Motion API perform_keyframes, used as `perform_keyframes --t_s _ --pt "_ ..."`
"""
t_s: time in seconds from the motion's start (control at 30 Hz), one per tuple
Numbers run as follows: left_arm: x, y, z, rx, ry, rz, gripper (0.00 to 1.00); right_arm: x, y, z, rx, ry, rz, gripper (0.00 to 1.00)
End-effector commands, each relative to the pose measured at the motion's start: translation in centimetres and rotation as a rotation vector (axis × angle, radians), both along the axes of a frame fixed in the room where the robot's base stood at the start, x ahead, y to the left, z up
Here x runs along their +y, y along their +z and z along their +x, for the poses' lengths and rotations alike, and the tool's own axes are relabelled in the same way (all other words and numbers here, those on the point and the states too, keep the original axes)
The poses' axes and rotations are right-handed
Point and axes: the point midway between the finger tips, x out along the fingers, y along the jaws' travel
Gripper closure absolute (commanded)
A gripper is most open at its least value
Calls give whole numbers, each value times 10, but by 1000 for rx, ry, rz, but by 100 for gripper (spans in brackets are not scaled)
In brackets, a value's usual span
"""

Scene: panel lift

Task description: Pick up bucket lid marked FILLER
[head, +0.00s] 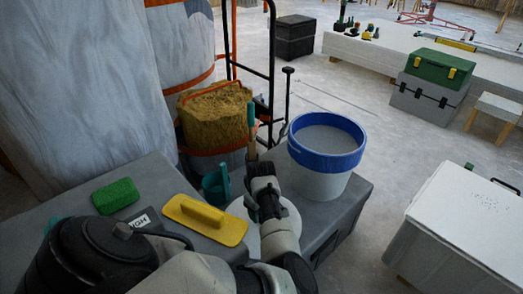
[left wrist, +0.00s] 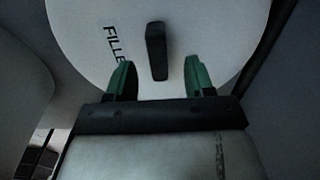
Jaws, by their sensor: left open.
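The white round bucket lid, with dark letters reading "FILLE" in view, fills the top of the left wrist view (left wrist: 220,40). A dark upright grip (left wrist: 157,50) stands at its middle. In the head view the lid (head: 293,218) lies on the grey worktop, partly hidden by my left arm. My left gripper (head: 264,190) is over the lid. In the left wrist view its two green fingers (left wrist: 159,75) are apart, one on each side of the grip's line, with nothing between them. My right gripper is not in view.
A white bucket with a blue rim (head: 322,165) stands just right of the lid. A yellow float (head: 205,220), a green sponge (head: 116,196) and a teal mug (head: 216,185) sit to the left. A white chest (head: 465,225) stands at the right.

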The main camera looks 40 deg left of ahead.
Motion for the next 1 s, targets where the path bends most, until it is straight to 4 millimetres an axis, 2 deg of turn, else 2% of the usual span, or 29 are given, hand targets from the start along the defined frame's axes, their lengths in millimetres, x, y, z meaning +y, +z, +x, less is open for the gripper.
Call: perform_keyframes --t_s 0.03,0.2,0.53,0.87,1.0 --pt "1 -16 1 1 0 -1 47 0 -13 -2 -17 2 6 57" --pt "2 -34 2 0 -1 -1 47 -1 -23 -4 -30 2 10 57" --pt "2 -37 2 0 0 -1 47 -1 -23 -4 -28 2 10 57" --pt "2 -37 2 0 0 0 97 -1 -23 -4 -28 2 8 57" --pt "2 -36 2 0 0 0 100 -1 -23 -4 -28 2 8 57"
